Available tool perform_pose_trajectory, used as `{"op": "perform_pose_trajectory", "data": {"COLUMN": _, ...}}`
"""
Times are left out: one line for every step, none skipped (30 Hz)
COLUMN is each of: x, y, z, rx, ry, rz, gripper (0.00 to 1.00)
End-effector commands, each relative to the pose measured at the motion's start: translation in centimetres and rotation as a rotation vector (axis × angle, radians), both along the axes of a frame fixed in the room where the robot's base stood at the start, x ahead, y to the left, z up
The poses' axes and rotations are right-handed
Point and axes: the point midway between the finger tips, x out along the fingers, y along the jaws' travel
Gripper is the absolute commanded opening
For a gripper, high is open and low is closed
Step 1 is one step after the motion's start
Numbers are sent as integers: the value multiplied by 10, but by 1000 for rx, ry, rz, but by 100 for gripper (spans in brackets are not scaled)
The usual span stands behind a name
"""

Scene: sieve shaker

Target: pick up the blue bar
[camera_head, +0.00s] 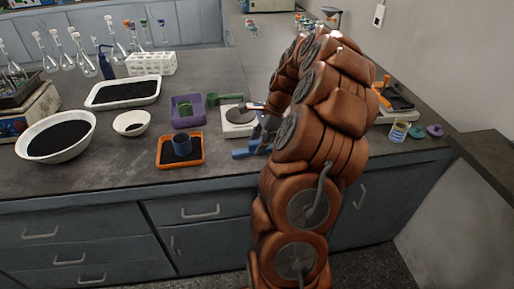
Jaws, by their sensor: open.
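The blue bar (243,154) lies on the grey bench near its front edge, just in front of a white balance. Its right end runs in beside my arm and is partly covered. My gripper (262,132) is small and dark, mostly hidden behind my brown arm, pointing down above and behind the right end of the bar. It is open. I cannot tell whether its fingers touch the bar.
The white balance (230,128) with a round pan stands close behind the bar. A striped jar (398,131) stands right.

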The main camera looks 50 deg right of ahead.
Motion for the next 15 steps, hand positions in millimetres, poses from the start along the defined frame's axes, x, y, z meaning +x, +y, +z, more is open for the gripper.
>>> {"op": "perform_pose_trajectory", "data": {"x": 0, "y": 3, "z": -4, "rx": 4, "ry": 2, "rz": 2, "gripper": 56}}
{"op": "perform_pose_trajectory", "data": {"x": 0, "y": 3, "z": -5, "rx": 4, "ry": 2, "rz": 2, "gripper": 56}}
{"op": "perform_pose_trajectory", "data": {"x": 1, "y": 3, "z": -6, "rx": 4, "ry": 2, "rz": 2, "gripper": 56}}
{"op": "perform_pose_trajectory", "data": {"x": 1, "y": 4, "z": -7, "rx": 3, "ry": 1, "rz": 1, "gripper": 56}}
{"op": "perform_pose_trajectory", "data": {"x": 1, "y": 3, "z": -6, "rx": 2, "ry": 2, "rz": 1, "gripper": 56}}
{"op": "perform_pose_trajectory", "data": {"x": 1, "y": 3, "z": -6, "rx": 2, "ry": 1, "rz": 1, "gripper": 56}}
{"op": "perform_pose_trajectory", "data": {"x": 1, "y": 3, "z": -6, "rx": 2, "ry": 1, "rz": 1, "gripper": 56}}
{"op": "perform_pose_trajectory", "data": {"x": 1, "y": 3, "z": -6, "rx": 2, "ry": 2, "rz": 1, "gripper": 56}}
{"op": "perform_pose_trajectory", "data": {"x": 1, "y": 3, "z": -6, "rx": 2, "ry": 2, "rz": 1, "gripper": 53}}
{"op": "perform_pose_trajectory", "data": {"x": 1, "y": 3, "z": -6, "rx": 2, "ry": 2, "rz": 1, "gripper": 50}}
{"op": "perform_pose_trajectory", "data": {"x": 1, "y": 3, "z": -6, "rx": 2, "ry": 2, "rz": 1, "gripper": 47}}
{"op": "perform_pose_trajectory", "data": {"x": 1, "y": 3, "z": -6, "rx": 2, "ry": 1, "rz": 1, "gripper": 43}}
{"op": "perform_pose_trajectory", "data": {"x": 1, "y": 3, "z": -6, "rx": 2, "ry": 1, "rz": 1, "gripper": 40}}
{"op": "perform_pose_trajectory", "data": {"x": 1, "y": 3, "z": -6, "rx": 2, "ry": 1, "rz": 1, "gripper": 36}}
{"op": "perform_pose_trajectory", "data": {"x": 1, "y": 3, "z": -6, "rx": 2, "ry": 1, "rz": 1, "gripper": 32}}
